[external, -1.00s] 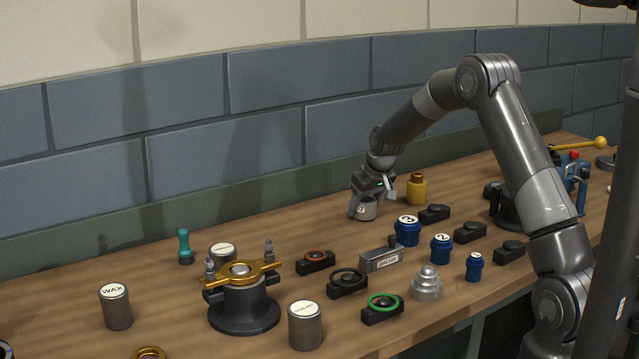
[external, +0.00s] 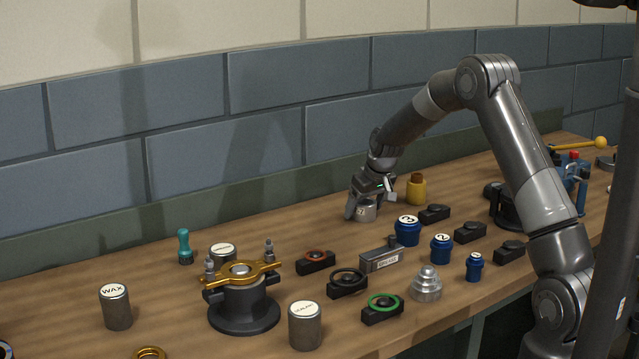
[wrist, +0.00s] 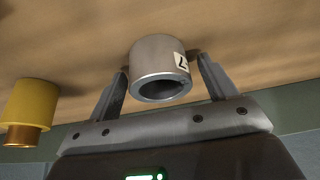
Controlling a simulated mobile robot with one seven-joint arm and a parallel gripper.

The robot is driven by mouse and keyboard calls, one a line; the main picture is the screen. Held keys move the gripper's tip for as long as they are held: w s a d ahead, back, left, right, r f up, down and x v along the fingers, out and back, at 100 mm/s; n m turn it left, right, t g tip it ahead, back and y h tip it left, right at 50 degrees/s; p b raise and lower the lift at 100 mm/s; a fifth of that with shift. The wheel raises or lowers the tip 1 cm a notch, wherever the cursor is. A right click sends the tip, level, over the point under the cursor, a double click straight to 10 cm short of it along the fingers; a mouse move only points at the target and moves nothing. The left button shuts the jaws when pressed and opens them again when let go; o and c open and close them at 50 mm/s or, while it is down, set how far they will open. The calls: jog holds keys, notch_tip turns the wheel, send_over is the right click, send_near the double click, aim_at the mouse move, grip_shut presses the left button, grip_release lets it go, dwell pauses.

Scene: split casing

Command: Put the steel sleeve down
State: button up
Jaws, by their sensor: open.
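The steel sleeve (wrist: 158,58) is a short grey hollow cylinder with a small white label bearing a black mark. In the external view the sleeve (external: 365,213) stands upright on the wooden bench near the back wall. My gripper (wrist: 163,80) is open, with one finger on each side of the sleeve and a visible gap at both sides in the wrist view. In the external view my gripper (external: 366,208) is low over the sleeve and hides part of it.
A yellow bottle with a brown cap (external: 416,189) stands just right of the sleeve. A blue cylinder marked 3 (external: 407,232) and black blocks (external: 434,214) are in front and to the right. Bare bench (external: 315,222) lies to the left.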

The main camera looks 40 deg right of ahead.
jog(key=s+a+f+v, duration=0.1)
jog(key=s+a+v, duration=0.1)
jog(key=v, duration=0.8)
jog(key=s+a+f+v, duration=0.1)
jog(key=s+v, duration=0.1)
jog(key=v, duration=0.9)
jog(key=s+a+r, duration=0.2)
jog(key=s+r, duration=0.1)
jog(key=s, duration=0.4)
jog(key=s+a+r+t, duration=0.1)
jog(key=s+a+r, duration=0.1)
jog(key=s, duration=0.5)
jog(key=s+a+r, duration=0.2)
jog(key=s+r, duration=0.1)
jog(key=s, duration=0.4)
jog(key=s+a+f, duration=0.1)
jog(key=s+f, duration=0.2)
jog(key=s, duration=1)
